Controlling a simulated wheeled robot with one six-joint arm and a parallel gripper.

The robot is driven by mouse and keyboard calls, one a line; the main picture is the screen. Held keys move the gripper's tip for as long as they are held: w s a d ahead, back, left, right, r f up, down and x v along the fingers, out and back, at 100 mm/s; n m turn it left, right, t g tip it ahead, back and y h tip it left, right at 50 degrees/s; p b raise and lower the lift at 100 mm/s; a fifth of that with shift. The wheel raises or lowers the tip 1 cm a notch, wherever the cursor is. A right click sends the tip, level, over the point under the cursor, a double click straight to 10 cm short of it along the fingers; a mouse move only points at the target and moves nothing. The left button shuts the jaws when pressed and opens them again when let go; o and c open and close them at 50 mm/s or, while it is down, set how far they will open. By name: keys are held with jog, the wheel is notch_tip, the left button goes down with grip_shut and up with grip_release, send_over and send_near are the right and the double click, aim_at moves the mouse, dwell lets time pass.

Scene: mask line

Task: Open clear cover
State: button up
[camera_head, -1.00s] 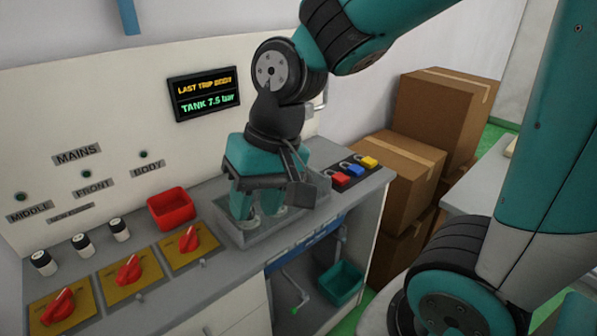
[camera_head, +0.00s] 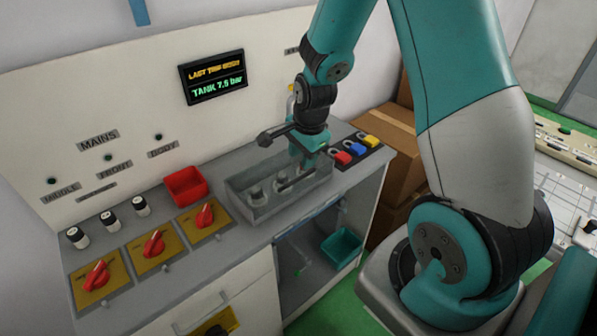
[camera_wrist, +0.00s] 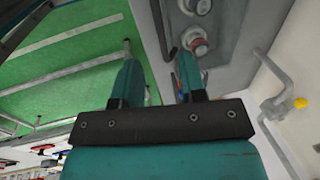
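The clear cover appears as a low, see-through grey box (camera_head: 300,200) on the right part of the bench top. Two round grey fittings (camera_head: 257,196) show inside its walls; whether its top is closed I cannot tell. My gripper (camera_head: 285,183) is tilted down at the box's back right part in the head view, its fingertips partly lost against the box. In the wrist view my gripper (camera_wrist: 157,58) shows two teal fingers apart with nothing clearly held between them. A fitting with a reddish band (camera_wrist: 198,45) lies just beyond the right finger. Contact with the cover cannot be told.
Red, blue and yellow padlocks (camera_head: 357,149) lie right of the box. A red bin (camera_head: 186,185) and several red rotary switches (camera_head: 154,243) stand to the left. A wall display (camera_head: 213,77) hangs behind. Cardboard boxes (camera_head: 388,142) stand beyond the bench's right end.

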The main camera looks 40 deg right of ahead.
aim_at(298, 178)
jog(key=f, duration=0.3)
jog(key=w+f+p, duration=0.1)
jog(key=f, duration=0.3)
jog(key=shift+w+f, duration=0.15)
jog(key=shift+w, duration=0.05)
jog(key=shift+c, duration=0.5)
grip_shut()
